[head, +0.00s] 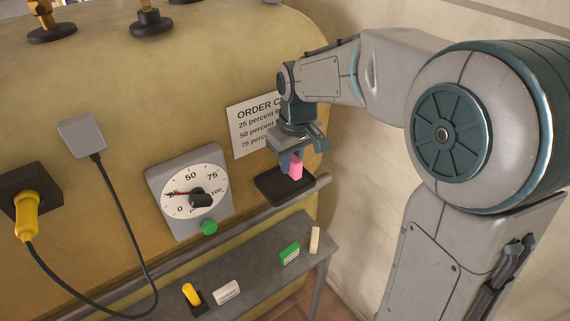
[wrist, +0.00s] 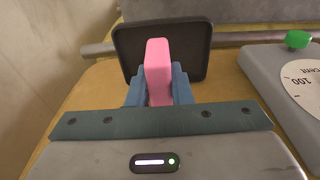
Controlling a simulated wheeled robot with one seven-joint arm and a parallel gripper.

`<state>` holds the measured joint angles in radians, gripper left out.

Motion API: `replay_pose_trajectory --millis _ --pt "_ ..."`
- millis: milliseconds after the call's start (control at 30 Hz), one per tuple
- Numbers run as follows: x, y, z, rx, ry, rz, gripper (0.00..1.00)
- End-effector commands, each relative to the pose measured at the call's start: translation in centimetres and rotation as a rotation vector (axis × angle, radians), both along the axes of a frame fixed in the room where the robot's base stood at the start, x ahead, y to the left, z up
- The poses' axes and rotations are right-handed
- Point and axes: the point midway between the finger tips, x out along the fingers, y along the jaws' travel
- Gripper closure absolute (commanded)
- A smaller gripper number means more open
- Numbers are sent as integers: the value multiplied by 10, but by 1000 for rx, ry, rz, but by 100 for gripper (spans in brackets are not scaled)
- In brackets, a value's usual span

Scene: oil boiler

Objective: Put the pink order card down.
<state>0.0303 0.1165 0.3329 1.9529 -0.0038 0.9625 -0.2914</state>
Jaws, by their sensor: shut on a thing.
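The pink order card (head: 296,166) is a small pink block held in my gripper (head: 291,161). In the wrist view the pink card (wrist: 158,70) stands between the two blue fingers of my gripper (wrist: 158,88), which are shut on it. A dark square tray (head: 285,185) on the boiler's side is just below or behind the card in the head view. The tray also shows behind the card in the wrist view (wrist: 192,48). I cannot tell whether the card touches the tray.
A dial gauge (head: 190,190) with a green knob sits left of the tray. A grey rail (head: 250,224) runs below it. A narrow shelf (head: 262,268) holds a green block (head: 289,254), a cream block (head: 315,240), a white block (head: 226,292) and a yellow piece (head: 191,294). An order sign (head: 252,128) is behind my gripper.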

Motion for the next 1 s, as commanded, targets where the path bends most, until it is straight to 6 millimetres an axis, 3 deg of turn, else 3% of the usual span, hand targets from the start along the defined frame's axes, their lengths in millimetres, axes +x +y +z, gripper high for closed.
replay_pose_trajectory --millis 267,500,933,967,1000 --pt "11 14 -15 -1 3 3 100" --pt "10 13 -47 -1 3 3 100" --pt "11 13 -55 0 0 3 100" --pt "11 13 -54 0 0 3 72" --pt "11 13 -53 0 0 3 61"
